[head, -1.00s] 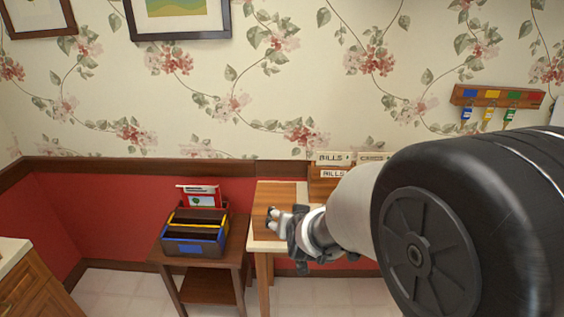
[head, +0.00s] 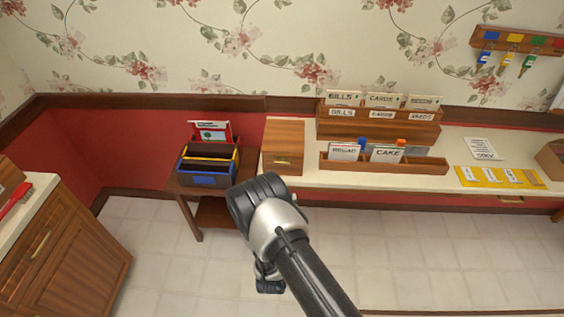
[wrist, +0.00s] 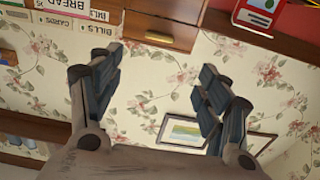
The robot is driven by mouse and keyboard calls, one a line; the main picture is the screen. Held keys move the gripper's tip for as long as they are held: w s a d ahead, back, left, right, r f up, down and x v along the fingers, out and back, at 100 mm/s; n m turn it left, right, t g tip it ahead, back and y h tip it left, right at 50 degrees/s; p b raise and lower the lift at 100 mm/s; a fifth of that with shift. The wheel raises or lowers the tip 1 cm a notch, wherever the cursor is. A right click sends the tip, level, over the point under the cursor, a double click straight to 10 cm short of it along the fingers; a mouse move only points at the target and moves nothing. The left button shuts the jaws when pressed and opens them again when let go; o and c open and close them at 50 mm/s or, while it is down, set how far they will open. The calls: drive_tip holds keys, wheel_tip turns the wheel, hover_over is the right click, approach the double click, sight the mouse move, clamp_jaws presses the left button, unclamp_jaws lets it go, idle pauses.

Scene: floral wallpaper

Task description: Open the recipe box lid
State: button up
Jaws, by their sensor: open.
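A dark side table left of the desk holds a blue, yellow and black file box (head: 208,165) with a red card. Card racks (head: 380,122) stand right of the wooden box. A wooden cabinet (head: 65,245) is at the left. The floor between is clear.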

sight(282, 163)
drive_tip(key=w+b, duration=0.3)
drive_tip(key=w, duration=1.4)
drive_tip(key=shift+w, duration=0.1)
drive_tip(key=c, duration=1.5)
drive_tip(key=shift+r, duration=0.1)
